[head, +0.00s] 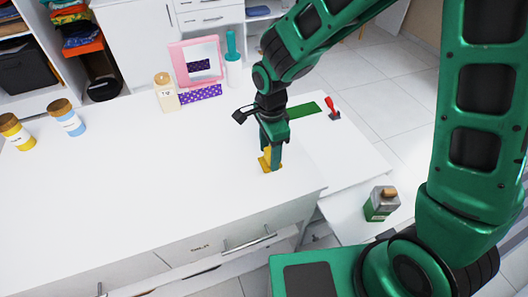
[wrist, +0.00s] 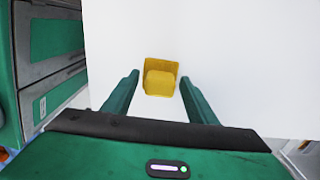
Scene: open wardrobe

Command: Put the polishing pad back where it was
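A yellow block with a raised, rounded middle, which looks like the polishing pad (wrist: 159,83), lies on the white top (head: 130,190). In the head view the pad (head: 264,162) is near the top's front right corner, partly hidden behind my fingers. My gripper (head: 274,165) points down at it. In the wrist view my gripper (wrist: 159,78) is open, with one finger on either side of the pad and white gaps between. I cannot tell whether the fingertips are level with the pad or above it.
Behind stand a candle-like jar (head: 165,92), pink-framed mirror (head: 200,62), purple dotted box (head: 200,94) and teal-capped bottle (head: 232,62). A green strip (head: 304,109) and red-handled tool (head: 332,108) lie right. Yellow (head: 16,133) and blue (head: 68,119) jars stand left. A green-grey container (head: 381,204) sits lower right.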

